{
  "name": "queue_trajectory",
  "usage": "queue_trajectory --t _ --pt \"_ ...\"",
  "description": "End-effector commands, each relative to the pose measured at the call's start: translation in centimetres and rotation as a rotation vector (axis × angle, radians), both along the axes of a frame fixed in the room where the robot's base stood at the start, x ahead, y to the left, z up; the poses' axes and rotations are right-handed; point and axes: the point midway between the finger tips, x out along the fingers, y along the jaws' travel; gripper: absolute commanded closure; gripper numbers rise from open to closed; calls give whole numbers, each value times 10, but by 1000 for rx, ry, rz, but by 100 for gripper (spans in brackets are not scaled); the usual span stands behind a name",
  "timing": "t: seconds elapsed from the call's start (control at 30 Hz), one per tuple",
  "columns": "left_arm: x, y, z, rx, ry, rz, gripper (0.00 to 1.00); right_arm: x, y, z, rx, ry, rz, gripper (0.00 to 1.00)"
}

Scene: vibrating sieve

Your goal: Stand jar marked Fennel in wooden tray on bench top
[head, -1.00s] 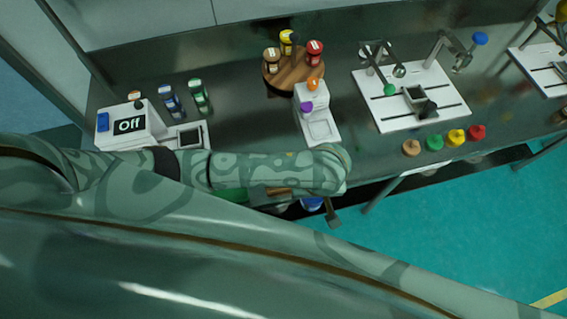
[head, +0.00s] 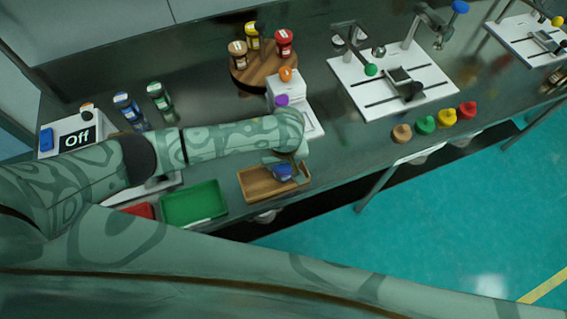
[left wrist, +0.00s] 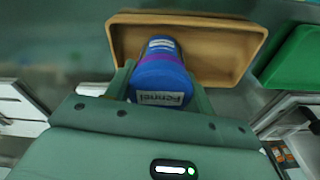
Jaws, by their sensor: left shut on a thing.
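The Fennel jar (head: 283,173) has a blue lid. My left gripper (head: 286,162) is shut on it, over the right part of the wooden tray (head: 250,190) at the bench's front edge. In the left wrist view, the jar (left wrist: 161,75) sits between the fingers (left wrist: 158,84), its lid reading "Fennel" towards the camera. The wooden tray (left wrist: 235,51) lies beyond it and looks otherwise empty. I cannot tell whether the jar's base touches the tray floor. My right gripper is not in view.
A green tray (head: 194,204) lies left of the wooden tray, with a red one (head: 137,211) beyond. A white device (head: 313,118) stands behind. A round wooden rack (head: 262,75) holds several jars. Coloured knobs (head: 426,124) line the bench's front edge at right.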

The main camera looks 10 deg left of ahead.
Motion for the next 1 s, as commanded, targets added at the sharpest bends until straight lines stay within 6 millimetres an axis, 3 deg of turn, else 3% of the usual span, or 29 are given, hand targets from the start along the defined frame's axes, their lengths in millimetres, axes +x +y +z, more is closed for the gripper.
queue_trajectory --t 0.33,0.37,0.4,0.43,0.77,1.0 --pt "0 -1 -2 -2 -1 0 71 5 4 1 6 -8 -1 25" --pt "0 -1 -3 -2 -1 0 41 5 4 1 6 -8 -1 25" --pt "0 -1 -3 -1 -2 0 30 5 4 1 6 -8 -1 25" --pt "0 -1 -3 -1 -2 0 25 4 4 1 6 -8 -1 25" --pt "1 0 0 -1 -3 -1 25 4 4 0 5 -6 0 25" --pt "-4 -3 52 -3 -5 -2 25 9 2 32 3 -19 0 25"
